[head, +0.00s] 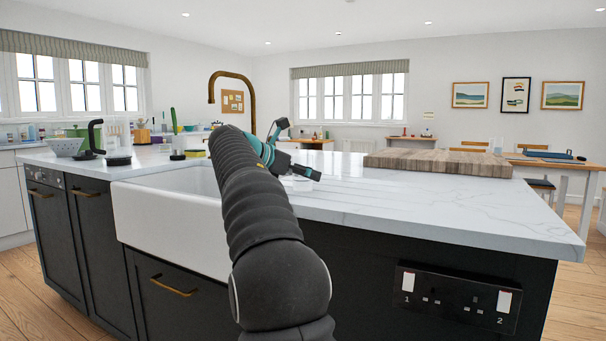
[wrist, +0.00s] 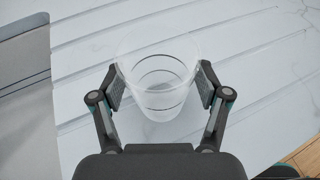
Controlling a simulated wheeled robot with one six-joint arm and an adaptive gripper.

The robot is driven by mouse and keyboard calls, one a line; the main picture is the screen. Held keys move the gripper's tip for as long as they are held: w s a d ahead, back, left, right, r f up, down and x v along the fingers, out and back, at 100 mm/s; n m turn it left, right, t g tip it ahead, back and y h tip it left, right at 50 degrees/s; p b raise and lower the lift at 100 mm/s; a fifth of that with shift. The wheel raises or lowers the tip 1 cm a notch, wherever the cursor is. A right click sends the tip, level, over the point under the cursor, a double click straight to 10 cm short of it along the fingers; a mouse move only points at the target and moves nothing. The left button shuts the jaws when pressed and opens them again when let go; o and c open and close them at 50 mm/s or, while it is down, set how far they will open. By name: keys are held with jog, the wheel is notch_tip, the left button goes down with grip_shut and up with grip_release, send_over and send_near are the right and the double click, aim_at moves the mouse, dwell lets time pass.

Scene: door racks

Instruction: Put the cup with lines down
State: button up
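The cup with lines (wrist: 160,88) is clear, with thin dark rings around it. In the wrist view it sits between the two finger pads of my gripper (wrist: 160,85), which touch or nearly touch it on both sides. I look down into its open mouth. In the head view my gripper (head: 304,172) is low over the white marble counter (head: 400,205), right of the sink. The cup (head: 297,184) shows only faintly there, partly hidden by my arm. I cannot tell whether its base touches the counter.
The white sink (head: 165,215) lies left of my arm. Shallow drain grooves run across the counter under the cup. A wooden board (head: 440,162) lies at the back right. A brass tap (head: 232,76) rises behind. The counter's front right is clear.

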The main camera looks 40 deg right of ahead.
jog(key=shift+a+r, duration=0.15)
jog(key=shift+r, duration=0.1)
jog(key=p+v, duration=0.2)
jog(key=v, duration=0.9)
jog(key=shift+a, duration=0.35)
jog(key=s+a+f+m+t+y, duration=0.2)
jog(key=s+a+f+m+y, duration=0.4)
jog(key=s+a+f+m, duration=0.3)
jog(key=s+a+f+m+t+y, duration=0.3)
jog(key=s+a+f+m+y, duration=0.4)
jog(key=s+a+f, duration=1)
jog(key=s+f+m, duration=0.2)
jog(key=s+f, duration=0.2)
jog(key=f, duration=0.2)
jog(key=shift+f+t, duration=0.3)
jog(key=shift+f, duration=0.1)
jog(key=shift+s, duration=0.1)
